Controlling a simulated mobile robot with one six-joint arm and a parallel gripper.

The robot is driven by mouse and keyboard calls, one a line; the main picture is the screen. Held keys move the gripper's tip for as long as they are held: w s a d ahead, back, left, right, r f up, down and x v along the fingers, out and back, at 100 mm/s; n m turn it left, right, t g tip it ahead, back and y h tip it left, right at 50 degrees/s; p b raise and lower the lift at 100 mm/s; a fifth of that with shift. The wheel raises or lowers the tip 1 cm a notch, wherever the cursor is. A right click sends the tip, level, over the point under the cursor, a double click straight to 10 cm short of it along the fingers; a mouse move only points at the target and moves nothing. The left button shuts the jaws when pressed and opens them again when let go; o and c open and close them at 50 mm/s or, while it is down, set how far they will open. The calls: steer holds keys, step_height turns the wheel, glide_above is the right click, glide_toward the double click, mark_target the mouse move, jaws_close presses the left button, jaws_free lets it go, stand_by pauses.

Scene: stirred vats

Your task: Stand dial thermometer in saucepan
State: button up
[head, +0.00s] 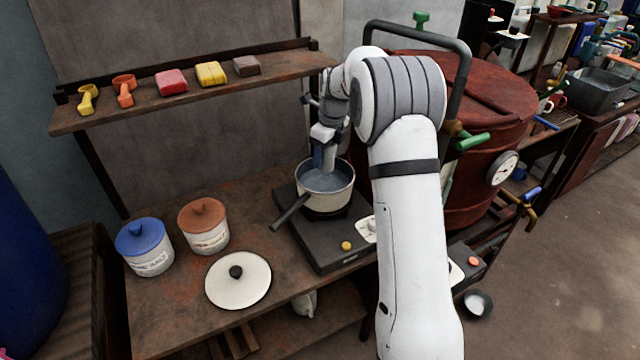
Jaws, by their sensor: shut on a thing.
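The saucepan (328,201) is cream outside with a blue-grey inside and a dark handle pointing to the front left. It stands on a dark hot plate (345,246) on the bench. My gripper (322,157) points down over the back of the saucepan, its tips at or just above the rim. It is shut on a slim thing, which I take to be the dial thermometer. That thing is mostly hidden by the fingers, and its dial cannot be made out. Whether its lower end touches the pan cannot be told.
A white lid (238,280), a blue-lidded jar (146,249) and an orange-lidded jar (204,228) stand left of the hot plate. A shelf (200,96) with scoops and coloured blocks hangs behind. A large red vat (470,190) with a round gauge stands close on the right.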

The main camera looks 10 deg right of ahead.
mark_target(325, 169)
steer(key=f, duration=0.6)
steer(key=shift+w, duration=0.2)
steer(key=shift+f, duration=1.85)
steer(key=shift+s, duration=0.1)
steer(key=o, duration=1)
steer(key=shift+o, duration=0.2)
